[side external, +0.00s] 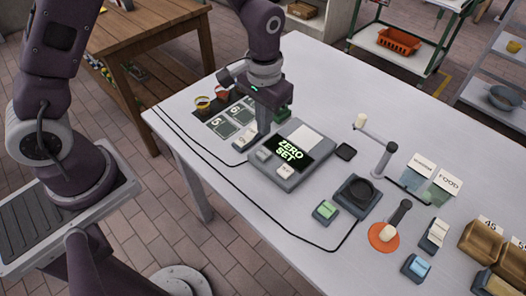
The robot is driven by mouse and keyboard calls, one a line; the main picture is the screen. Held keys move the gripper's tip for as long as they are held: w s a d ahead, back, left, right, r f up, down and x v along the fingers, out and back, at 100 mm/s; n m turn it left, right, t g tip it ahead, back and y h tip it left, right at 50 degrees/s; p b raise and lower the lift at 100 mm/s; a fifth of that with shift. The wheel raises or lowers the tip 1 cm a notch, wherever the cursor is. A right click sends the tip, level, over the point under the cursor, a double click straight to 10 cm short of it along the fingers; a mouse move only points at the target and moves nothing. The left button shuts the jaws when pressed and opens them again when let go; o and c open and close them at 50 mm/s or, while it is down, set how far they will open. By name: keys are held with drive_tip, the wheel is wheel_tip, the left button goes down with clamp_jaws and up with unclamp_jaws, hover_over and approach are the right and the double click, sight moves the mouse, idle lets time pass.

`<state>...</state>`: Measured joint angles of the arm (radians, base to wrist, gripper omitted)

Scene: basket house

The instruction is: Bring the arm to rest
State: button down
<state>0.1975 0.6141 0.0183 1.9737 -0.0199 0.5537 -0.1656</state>
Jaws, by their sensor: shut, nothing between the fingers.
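My gripper (264,128) points down over the white table (322,88), in the upper middle of the side external view. Its fingers are shut with nothing visible between them. The fingertips are close to a small rocker switch (244,142) and just left of a grey console (290,175). I cannot tell whether they touch the switch. The console's display (290,152) reads "ZERO SET" in green. My arm comes down from the top of the view, and its wrist hides part of the table behind it.

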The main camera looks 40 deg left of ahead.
wheel_tip(320, 180, up, 9)
drive_tip(key=s+a+t, duration=0.1)
drive_tip(key=s+a, duration=0.1)
drive_tip(key=s+a+r+t, duration=0.2)
drive_tip(key=s+r, duration=0.4)
drive_tip(key=s, duration=0.3)
drive_tip(key=s+a+r+t, duration=0.2)
drive_tip(key=s+r, duration=0.4)
drive_tip(key=s, duration=0.3)
drive_tip(key=shift+s+a+t, duration=0.3)
drive_tip(key=shift+s+a, duration=0.05)
